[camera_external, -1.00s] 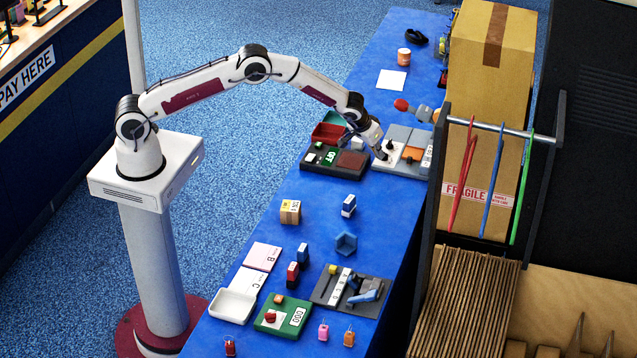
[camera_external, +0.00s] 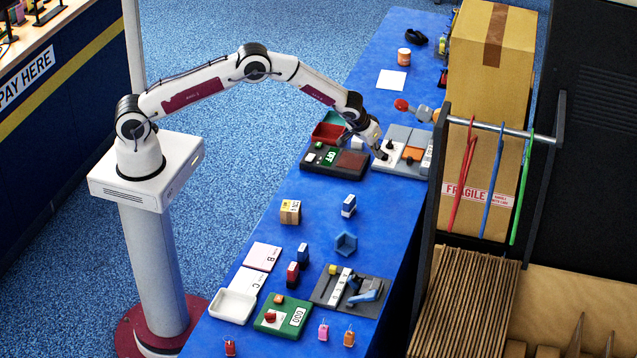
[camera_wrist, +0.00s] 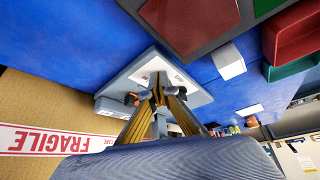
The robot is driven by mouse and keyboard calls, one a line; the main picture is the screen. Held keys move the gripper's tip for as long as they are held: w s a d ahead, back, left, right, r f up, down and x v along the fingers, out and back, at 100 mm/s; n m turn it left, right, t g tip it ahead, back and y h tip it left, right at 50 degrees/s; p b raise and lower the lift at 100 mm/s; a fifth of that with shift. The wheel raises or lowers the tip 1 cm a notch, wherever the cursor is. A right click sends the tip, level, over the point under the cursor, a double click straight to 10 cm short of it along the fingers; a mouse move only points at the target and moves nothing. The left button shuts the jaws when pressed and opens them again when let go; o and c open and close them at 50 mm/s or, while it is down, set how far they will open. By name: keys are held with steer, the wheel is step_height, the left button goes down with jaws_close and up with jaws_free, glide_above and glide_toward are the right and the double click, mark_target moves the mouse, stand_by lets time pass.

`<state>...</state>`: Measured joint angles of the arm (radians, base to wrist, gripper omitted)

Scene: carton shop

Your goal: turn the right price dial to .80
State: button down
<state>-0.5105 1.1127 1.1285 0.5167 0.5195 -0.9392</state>
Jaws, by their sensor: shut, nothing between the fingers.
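The grey unit (camera_external: 402,160) with a white dial panel (camera_external: 390,152) stands at the far right part of the blue table in the external view. My gripper (camera_external: 380,155) points down at this panel, at or just above it; I cannot tell whether it touches a dial. In the wrist view my gripper (camera_wrist: 157,92) is shut and empty, its fingertips over the white panel (camera_wrist: 150,70). A dark knob (camera_wrist: 132,98) shows beside the fingers. The dial under the fingertips is mostly hidden, and its pointer and price marks are too small to read.
A black device with a green display (camera_external: 330,155) stands close left of the unit, with red and teal bins (camera_external: 328,131) behind. A red-headed item (camera_external: 402,105) lies behind the unit. A tall carton (camera_external: 490,90) and hanging-strap rack (camera_external: 500,128) stand right.

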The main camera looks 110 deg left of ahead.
steer(key=shift+s+d, duration=0.2)
steer(key=shift+d, duration=0.15)
steer(key=shift+r, duration=0.1)
stand_by(0.4)
step_height(320, 180, up, 6)
steer(key=shift+f, duration=0.1)
stand_by(0.7)
steer(key=shift+w+d+r, duration=0.2)
steer(key=shift+d+r, duration=0.15)
steer(key=shift+r, duration=0.2)
steer(key=shift+f, duration=0.2)
steer(key=shift+f, duration=3.35)
